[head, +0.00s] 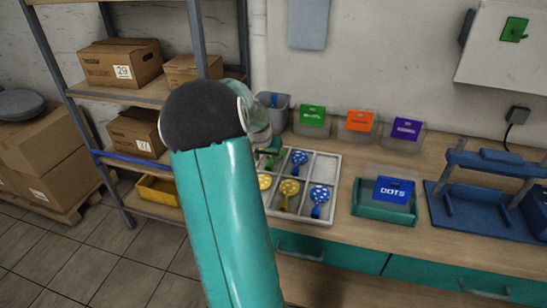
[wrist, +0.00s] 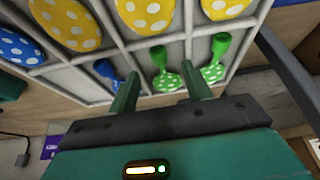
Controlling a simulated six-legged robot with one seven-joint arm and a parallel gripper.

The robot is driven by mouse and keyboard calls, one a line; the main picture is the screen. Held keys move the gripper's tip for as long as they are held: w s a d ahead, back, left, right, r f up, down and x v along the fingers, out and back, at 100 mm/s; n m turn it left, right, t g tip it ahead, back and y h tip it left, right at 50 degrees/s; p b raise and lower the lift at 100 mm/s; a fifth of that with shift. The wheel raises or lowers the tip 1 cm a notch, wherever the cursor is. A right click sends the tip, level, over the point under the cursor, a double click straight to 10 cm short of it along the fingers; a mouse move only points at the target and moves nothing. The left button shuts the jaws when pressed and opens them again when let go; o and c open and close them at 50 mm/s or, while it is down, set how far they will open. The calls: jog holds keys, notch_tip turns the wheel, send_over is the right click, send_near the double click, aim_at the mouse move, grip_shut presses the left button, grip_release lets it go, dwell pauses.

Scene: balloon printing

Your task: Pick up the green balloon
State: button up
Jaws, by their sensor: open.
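In the wrist view, two green balloons with white dots lie in neighbouring compartments of a divided tray (wrist: 133,43). One green balloon (wrist: 165,81) is between the fingertips of my open gripper (wrist: 160,72). The other green balloon (wrist: 213,72) lies just right of the right finger, past a divider. I see no clear contact, and the height of the fingers above the tray is hard to judge. In the head view, the tray (head: 333,161) is on the bench.
Yellow balloons (head: 289,188) and blue balloons (head: 319,196) fill other compartments. Bins with green (head: 312,115), orange (head: 360,121) and purple (head: 407,129) labels stand behind. A DOTS box (head: 386,206) and a blue press (head: 480,190) stand right of the tray.

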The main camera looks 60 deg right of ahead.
aim_at(269, 164)
jog(key=shift+d+x, duration=0.2)
jog(key=shift+x, duration=2.55)
jog(key=c, duration=0.9)
